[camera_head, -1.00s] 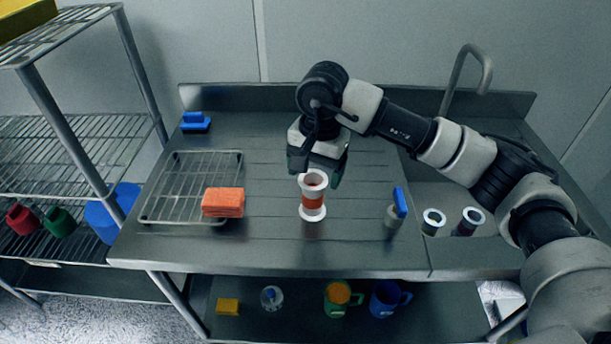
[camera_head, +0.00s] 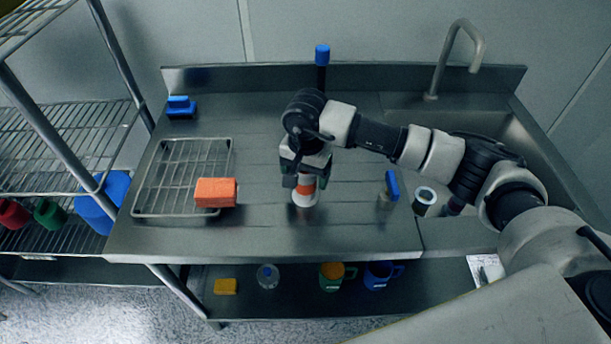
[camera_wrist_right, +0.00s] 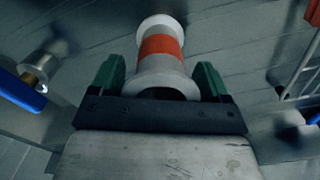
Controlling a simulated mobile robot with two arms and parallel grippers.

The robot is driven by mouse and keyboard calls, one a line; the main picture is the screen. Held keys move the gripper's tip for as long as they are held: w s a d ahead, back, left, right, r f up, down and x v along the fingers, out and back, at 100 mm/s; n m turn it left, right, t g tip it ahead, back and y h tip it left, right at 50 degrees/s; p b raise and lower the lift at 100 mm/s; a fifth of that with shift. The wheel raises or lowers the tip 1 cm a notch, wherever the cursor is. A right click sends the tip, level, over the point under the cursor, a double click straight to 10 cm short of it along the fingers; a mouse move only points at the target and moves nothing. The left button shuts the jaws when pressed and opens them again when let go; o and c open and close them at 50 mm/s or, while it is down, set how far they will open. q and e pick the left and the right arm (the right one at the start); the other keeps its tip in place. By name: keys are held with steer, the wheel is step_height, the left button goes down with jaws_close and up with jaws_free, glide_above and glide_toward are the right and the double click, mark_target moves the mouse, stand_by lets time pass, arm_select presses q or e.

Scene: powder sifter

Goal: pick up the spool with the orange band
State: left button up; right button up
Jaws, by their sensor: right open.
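The spool with the orange band (camera_head: 305,190) stands upright on the metal counter, white at its ends. My right gripper (camera_head: 306,178) is over its upper part and hides its top in the head view. In the right wrist view the spool (camera_wrist_right: 161,47) sits between the two green fingertips of the right gripper (camera_wrist_right: 160,75), one on each side. The fingers are open, and gaps show beside the spool. My left gripper is not in view.
A blue-handled tool (camera_head: 390,187) and a white-rimmed spool (camera_head: 424,199) stand to the right, near the sink (camera_head: 480,118). The counter just around the banded spool is clear.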

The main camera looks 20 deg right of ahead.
steer(key=shift+f, duration=0.6)
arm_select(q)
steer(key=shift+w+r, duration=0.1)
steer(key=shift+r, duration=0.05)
arm_select(e)
steer(key=shift+c, duration=1.1)
steer(key=c, duration=0.7)
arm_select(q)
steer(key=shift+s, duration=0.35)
arm_select(e)
steer(key=shift+c, duration=0.2)
steer(key=shift+r, duration=0.1)
